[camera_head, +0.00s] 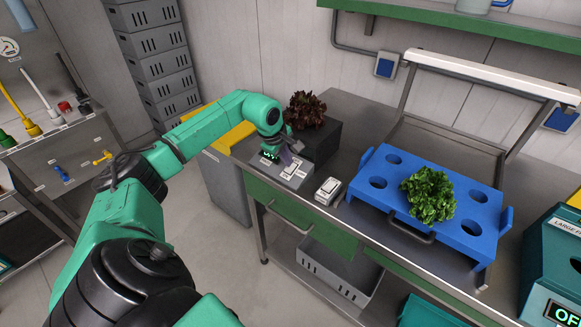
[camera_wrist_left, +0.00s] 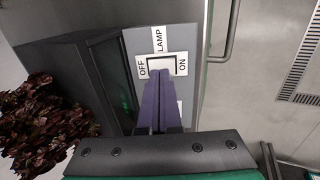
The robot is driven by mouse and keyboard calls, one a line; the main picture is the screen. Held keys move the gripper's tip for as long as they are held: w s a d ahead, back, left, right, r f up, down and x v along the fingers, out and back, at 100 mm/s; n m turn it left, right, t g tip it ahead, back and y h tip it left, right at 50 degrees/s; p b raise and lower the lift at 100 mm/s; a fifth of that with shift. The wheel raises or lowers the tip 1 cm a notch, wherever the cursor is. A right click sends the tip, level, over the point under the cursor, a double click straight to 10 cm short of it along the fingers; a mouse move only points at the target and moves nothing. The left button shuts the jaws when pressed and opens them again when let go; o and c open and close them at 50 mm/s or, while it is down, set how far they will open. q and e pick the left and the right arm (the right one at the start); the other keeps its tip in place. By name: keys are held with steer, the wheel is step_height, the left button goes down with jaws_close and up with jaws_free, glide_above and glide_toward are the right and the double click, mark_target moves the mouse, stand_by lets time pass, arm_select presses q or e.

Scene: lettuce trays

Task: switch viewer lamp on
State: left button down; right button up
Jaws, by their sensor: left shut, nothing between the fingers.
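The viewer's sloped grey switch panel (camera_head: 296,178) is at the left end of the steel bench. In the left wrist view, its white rocker switch (camera_wrist_left: 172,60) is labelled LAMP, with OFF on the left and ON on the right. My left gripper (camera_head: 287,157) is shut and empty over the panel. Its purple fingers (camera_wrist_left: 160,88) reach the rocker's lower edge and hide part of it. I cannot tell whether they touch it. The dark viewer box (camera_head: 322,140) adjoins the panel; a faint green glow (camera_wrist_left: 123,92) shows inside. My right gripper is not in view.
Dark red lettuce (camera_head: 306,109) sits on the viewer box. A small grey-white device (camera_head: 328,191) stands to the panel's right. Farther right, a blue holed tray (camera_head: 378,207) holds green lettuce (camera_head: 428,195) beneath a lamp frame (camera_head: 490,75). A drawer handle (camera_wrist_left: 222,35) is near the fingers.

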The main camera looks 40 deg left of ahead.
mark_target(287, 171)
arm_select(q)
steer(key=shift+f+b, duration=0.75)
steer(key=shift+f, duration=0.25)
steer(key=shift+s+f, duration=0.1)
steer(key=shift+f, duration=0.1)
step_height(287, 171, up, 7)
steer(key=p, duration=0.5)
steer(key=shift+r, duration=0.15)
stand_by(0.4)
